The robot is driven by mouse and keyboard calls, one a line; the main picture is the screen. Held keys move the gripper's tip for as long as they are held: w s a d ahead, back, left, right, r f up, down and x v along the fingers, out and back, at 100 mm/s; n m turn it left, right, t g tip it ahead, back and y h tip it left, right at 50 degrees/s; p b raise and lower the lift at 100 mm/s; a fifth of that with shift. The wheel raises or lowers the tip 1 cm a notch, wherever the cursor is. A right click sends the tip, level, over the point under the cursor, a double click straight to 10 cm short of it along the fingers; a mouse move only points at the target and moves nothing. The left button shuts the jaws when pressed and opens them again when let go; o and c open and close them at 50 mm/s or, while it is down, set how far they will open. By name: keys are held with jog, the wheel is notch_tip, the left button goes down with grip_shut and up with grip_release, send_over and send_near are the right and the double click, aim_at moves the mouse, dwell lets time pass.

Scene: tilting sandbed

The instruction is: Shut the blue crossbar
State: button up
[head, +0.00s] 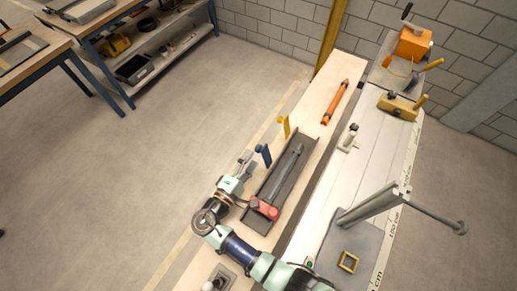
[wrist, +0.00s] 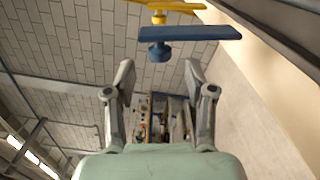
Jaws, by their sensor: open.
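The blue crossbar (head: 264,154) stands at the left edge of the wooden bench in the head view, next to the dark tray. In the wrist view the blue crossbar (wrist: 195,34) is a flat bar with a round blue knob (wrist: 158,52) under its left end. My gripper (head: 247,160) is just left of the blue crossbar in the head view. In the wrist view my gripper (wrist: 158,78) is open and empty, its fingertips spread below the knob in the picture. I see no contact between them.
A yellow crossbar (head: 285,127) stands farther along the same bench edge; it also shows beyond the blue one in the wrist view (wrist: 172,6). A dark tray (head: 269,177) holds a grey pointed bar and a red clamp (head: 264,207). Open floor lies to the left.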

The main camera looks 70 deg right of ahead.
aim_at(259, 149)
jog(key=x, duration=0.6)
jog(key=shift+a, duration=0.1)
grip_shut()
